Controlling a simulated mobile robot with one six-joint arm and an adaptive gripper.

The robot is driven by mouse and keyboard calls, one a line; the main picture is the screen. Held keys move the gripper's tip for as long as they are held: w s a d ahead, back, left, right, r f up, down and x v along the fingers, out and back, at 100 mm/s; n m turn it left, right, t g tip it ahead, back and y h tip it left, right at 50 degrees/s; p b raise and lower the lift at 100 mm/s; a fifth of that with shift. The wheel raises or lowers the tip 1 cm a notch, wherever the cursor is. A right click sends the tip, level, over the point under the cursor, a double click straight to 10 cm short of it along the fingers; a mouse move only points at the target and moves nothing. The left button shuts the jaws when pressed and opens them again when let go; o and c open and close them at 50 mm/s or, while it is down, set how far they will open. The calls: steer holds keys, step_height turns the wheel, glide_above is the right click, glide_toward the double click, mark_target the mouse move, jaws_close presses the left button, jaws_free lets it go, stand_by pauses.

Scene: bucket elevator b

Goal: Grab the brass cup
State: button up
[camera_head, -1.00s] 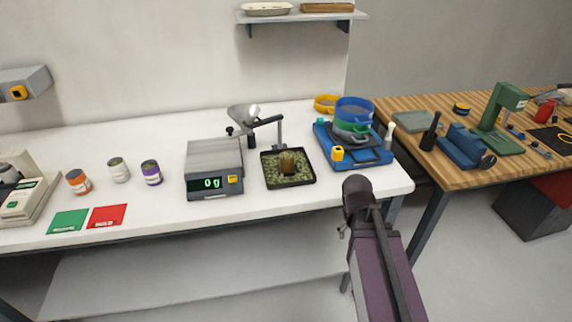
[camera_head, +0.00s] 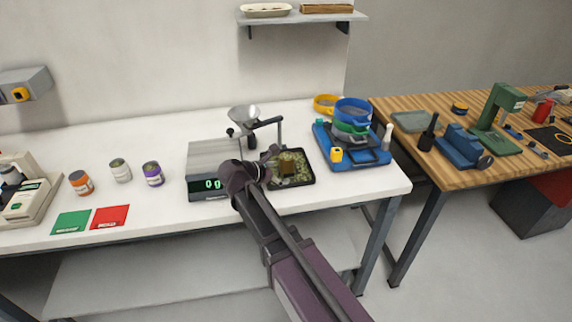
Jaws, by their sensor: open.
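The brass cup (camera_head: 287,168) is a small brownish cylinder. It stands upright in a black square tray (camera_head: 305,182) of greenish grains on the white bench. My arm reaches up from the lower right, and its dark wrist is in front of the scale's right side. My gripper (camera_head: 262,150) shows just beyond the wrist, small and dark, left of the cup and near the tray's left edge. It is open and appears apart from the cup. The wrist hides part of the tray's left side and of the gripper.
A scale (camera_head: 205,158) with a partly hidden display stands left of the tray. A funnel on a stand (camera_head: 245,116) is behind. A blue sieve shaker (camera_head: 365,158) stands right.

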steer(key=a+r+n+t, duration=0.2)
steer(key=a+n, duration=0.1)
steer(key=a, duration=0.2)
steer(key=shift+w+a+r+n, duration=0.15)
steer(key=shift+a+r+n, duration=0.15)
steer(key=shift+r, duration=0.05)
steer(key=b, duration=0.3)
glide_toward(291, 156)
steer(key=shift+w+d+f, duration=0.15)
steer(key=shift+d+f, duration=0.2)
steer(key=shift+x, duration=0.75)
steer(key=shift+d+r, duration=0.1)
steer(key=shift+r, duration=0.05)
steer(key=shift+w+a+b+x, duration=0.1)
steer(key=shift+b+x, duration=0.25)
steer(key=shift+x, duration=0.55)
steer(key=shift+w+a+b+x, duration=0.15)
steer(key=shift+b+x, duration=0.15)
steer(key=shift+x, duration=0.6)
steer(key=shift+w+d, duration=0.5)
steer(key=shift+d, duration=0.05)
